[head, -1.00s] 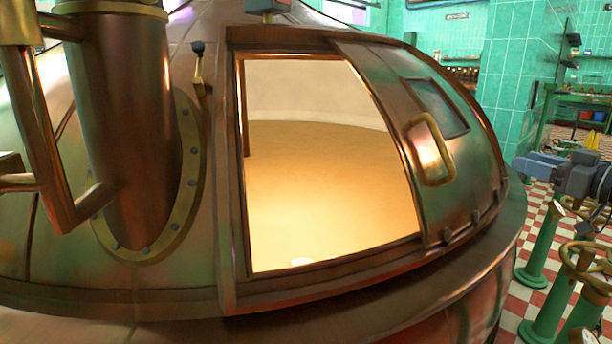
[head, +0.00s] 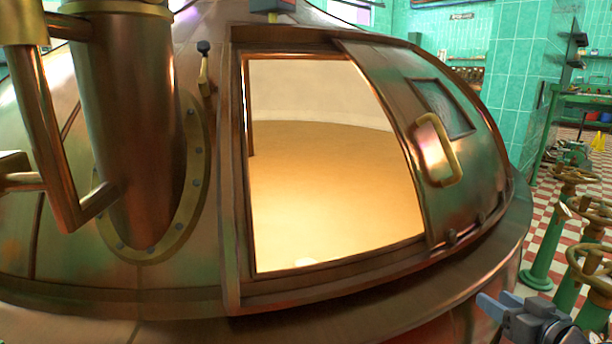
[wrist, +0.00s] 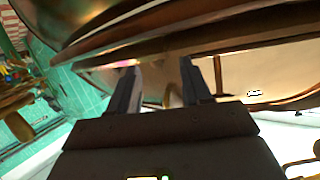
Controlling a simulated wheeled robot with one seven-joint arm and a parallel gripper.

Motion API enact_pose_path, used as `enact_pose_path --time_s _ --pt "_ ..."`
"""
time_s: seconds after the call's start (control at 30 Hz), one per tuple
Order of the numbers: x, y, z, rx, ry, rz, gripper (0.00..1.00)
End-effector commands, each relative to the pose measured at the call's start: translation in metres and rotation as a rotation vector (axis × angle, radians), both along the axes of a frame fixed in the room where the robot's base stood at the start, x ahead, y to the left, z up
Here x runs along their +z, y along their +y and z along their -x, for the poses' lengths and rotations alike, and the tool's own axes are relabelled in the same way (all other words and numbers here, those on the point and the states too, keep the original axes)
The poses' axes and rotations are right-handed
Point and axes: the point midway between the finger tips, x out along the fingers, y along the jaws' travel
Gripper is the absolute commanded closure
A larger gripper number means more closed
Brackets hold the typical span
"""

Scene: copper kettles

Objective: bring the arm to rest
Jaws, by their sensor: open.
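My gripper (head: 497,305) is at the lower right of the head view, in front of the kettle's rim and to the right of the hatch opening. Its fingers are apart with nothing between them. In the wrist view the two fingers (wrist: 158,88) point at the copper kettle's side. The large copper kettle (head: 150,305) fills most of the head view. Its sliding hatch door (head: 405,95) stands to the right of the opening, with a brass handle (head: 455,165). Golden liquid (head: 330,190) shows inside the open hatch.
Green valve posts with brass handwheels (head: 590,265) stand at the right, near my gripper. A copper pipe (head: 125,130) rises at the left of the kettle. A small lever (head: 204,68) sits beside the hatch frame. Red and white checkered floor (head: 545,210) shows at the right.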

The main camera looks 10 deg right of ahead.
Motion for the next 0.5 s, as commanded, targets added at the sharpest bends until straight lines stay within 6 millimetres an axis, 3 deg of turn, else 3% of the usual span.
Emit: enact_pose_path --time_s 0.03,0.2,0.3,0.5 --pt "-0.020 0.013 0.017 -0.017 0.025 0.001 0.52" --pt "-0.064 0.045 0.073 -0.082 0.075 0.015 0.52" --pt "-0.082 0.064 0.109 -0.112 0.094 0.027 0.52" --pt "-0.100 0.099 0.182 -0.150 0.112 0.057 0.52"
